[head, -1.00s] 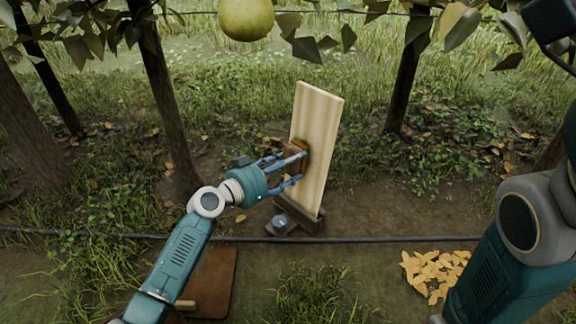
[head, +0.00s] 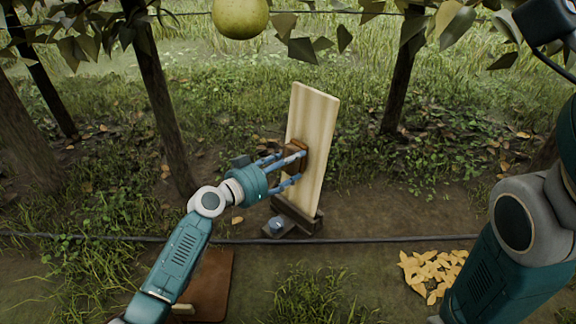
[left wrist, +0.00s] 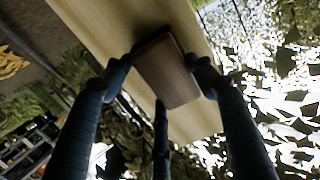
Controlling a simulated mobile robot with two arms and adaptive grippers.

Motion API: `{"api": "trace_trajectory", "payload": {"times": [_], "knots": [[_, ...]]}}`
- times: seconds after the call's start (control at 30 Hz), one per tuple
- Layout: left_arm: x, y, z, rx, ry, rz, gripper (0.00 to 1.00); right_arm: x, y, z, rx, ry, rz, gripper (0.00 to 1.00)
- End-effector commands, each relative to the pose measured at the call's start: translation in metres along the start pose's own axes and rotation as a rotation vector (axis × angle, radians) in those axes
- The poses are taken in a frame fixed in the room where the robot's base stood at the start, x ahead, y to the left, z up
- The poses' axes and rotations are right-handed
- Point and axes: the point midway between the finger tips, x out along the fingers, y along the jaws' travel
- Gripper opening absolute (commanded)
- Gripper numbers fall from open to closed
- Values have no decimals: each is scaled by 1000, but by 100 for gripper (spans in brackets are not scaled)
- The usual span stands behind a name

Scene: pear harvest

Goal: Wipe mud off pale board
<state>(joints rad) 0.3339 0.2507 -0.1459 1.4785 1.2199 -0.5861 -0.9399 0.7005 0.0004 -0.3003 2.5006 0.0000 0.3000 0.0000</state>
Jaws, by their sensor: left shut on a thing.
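The pale board (head: 316,125), light wood with faint lengthwise stripes, stands upright and slightly tilted on a dark base (head: 298,218). I see no clear mud on its visible face. My left gripper (head: 296,165) is shut on a brown block (head: 295,147), at the left part of the board around mid height. The block appears to lie against the board's face. In the left wrist view, the block (left wrist: 167,72) sits between the fingers with the board (left wrist: 110,22) behind it. The block and fingers hide part of the board. My right gripper is not in view.
A yellow-green pear (head: 241,17) hangs at the top. Tree trunks (head: 163,100) stand behind. A dark hose (head: 380,239) crosses the ground. A brown mat (head: 213,275) lies at lower left, yellow leaves (head: 430,274) at lower right. My right arm fills the right edge.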

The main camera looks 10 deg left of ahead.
Motion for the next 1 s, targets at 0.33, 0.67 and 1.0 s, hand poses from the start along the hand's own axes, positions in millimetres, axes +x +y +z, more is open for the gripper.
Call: {"api": "trace_trajectory", "payload": {"times": [0.33,0.67,1.0], "knots": [[3,4,-2,0,1,0,33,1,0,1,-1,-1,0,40],[2,31,-3,0,0,1,33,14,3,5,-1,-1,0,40],[6,39,-1,2,2,-1,33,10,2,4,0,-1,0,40]]}}
